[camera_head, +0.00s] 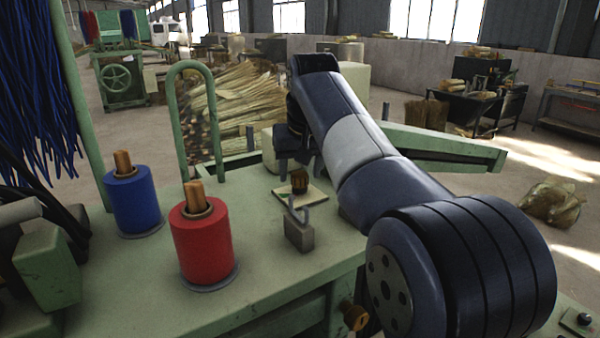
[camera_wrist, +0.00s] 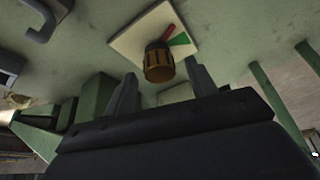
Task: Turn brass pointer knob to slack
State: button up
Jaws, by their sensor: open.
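The brass knob (camera_head: 299,181) stands on a pale square plate (camera_head: 313,197) on the green machine table. In the head view my gripper (camera_head: 291,150) is just behind the knob, partly hidden by my arm.
A grey block with a hook (camera_head: 299,232) stands in front of the plate. A red spool (camera_head: 201,243) and a blue spool (camera_head: 133,201) stand to the left. A green hoop frame (camera_head: 171,125) rises behind them. Bare tabletop lies between the spools and plate.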

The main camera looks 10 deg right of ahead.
jog(key=shift+w+f, duration=0.15)
jog(key=shift+f, duration=0.25)
jog(key=shift+c, duration=0.2)
jog(key=c, duration=0.9)
jog(key=shift+c, duration=0.2)
jog(key=shift+r+p, duration=0.1)
jog(key=shift+p, duration=0.2)
jog(key=n+y+p, duration=0.1)
jog(key=n+p, duration=0.1)
jog(key=shift+d+r+n, duration=0.1)
jog(key=shift+r+n, duration=0.05)
jog(key=shift+n, duration=0.25)
jog(key=n+y+p, duration=0.1)
jog(key=n+p, duration=0.2)
jog(key=shift+d+n, duration=0.1)
jog(key=shift+n, duration=0.2)
jog(key=n+g+y+p, duration=0.1)
jog(key=n, duration=0.2)
jog(key=n+g+y+p, duration=0.1)
jog(key=n+p, duration=0.1)
jog(key=n, duration=0.1)
jog(key=shift+w+d, duration=0.1)
jog(key=shift+w, duration=0.1)
jog(key=shift+f+p, duration=0.2)
jog(key=shift+p, duration=0.1)
